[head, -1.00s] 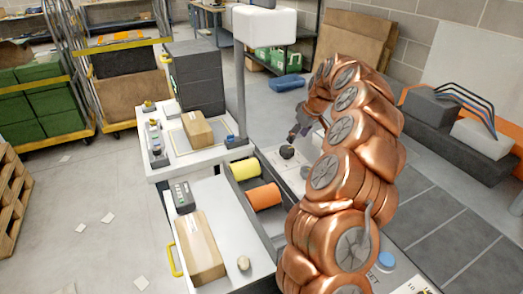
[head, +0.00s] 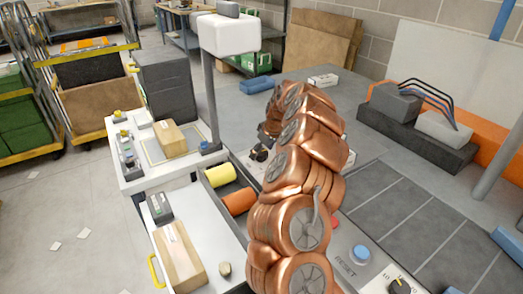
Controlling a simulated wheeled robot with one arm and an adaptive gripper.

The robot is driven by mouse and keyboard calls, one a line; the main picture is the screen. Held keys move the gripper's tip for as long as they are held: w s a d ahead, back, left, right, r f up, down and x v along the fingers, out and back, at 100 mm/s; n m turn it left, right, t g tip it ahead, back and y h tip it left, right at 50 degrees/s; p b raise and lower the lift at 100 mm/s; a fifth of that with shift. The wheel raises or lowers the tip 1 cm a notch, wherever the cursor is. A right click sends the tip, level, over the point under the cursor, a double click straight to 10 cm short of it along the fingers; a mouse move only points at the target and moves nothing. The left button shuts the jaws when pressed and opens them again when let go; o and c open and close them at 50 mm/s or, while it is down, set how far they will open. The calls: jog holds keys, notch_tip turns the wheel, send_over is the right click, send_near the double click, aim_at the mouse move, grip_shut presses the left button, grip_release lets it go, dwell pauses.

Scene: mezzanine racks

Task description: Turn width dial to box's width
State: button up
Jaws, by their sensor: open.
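A black knob (head: 259,153) stands on the pale panel left of my arm; I cannot read a label on it. Another dark dial (head: 398,286), with small printed numbers near it, is cut by the bottom edge at the lower right. I cannot tell which is the width dial. One brown cardboard box (head: 171,139) lies on the white scale table, and a longer box (head: 180,255) lies on the nearer white bench. My gripper (head: 265,137) is a small dark shape at the copper arm's far end, just above the black knob, mostly hidden by the arm; contact is unclear.
A blue button (head: 361,255) marked RESET is right of my arm. Yellow (head: 221,175) and orange (head: 239,200) rolls lie in a tray left of it. A post with a white head (head: 229,33) rises behind. A grey slatted surface (head: 425,215) at right is clear.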

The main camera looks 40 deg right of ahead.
jog(key=c, duration=1.2)
jog(key=shift+m+b, duration=0.3)
jog(key=shift+b, duration=0.05)
jog(key=shift+o, duration=0.2)
jog(key=m+b, duration=0.1)
jog(key=m+h+b, duration=0.1)
jog(key=b, duration=0.1)
jog(key=shift+f, duration=0.25)
jog(key=m+h+b, duration=0.1)
jog(key=m+b, duration=0.2)
jog(key=m+h+b, duration=0.1)
jog(key=m+b, duration=0.1)
jog(key=b, duration=0.1)
jog(key=m+b, duration=0.2)
jog(key=shift+w+a+g+h+b, duration=0.1)
jog(key=shift+a+g+h+b, duration=0.05)
jog(key=shift+g+h+b, duration=0.25)
jog(key=shift+a+r+m+h+b, duration=0.1)
jog(key=shift+r+m+h+b, duration=0.15)
jog(key=shift+m+b, duration=0.85)
jog(key=shift+g, duration=0.3)
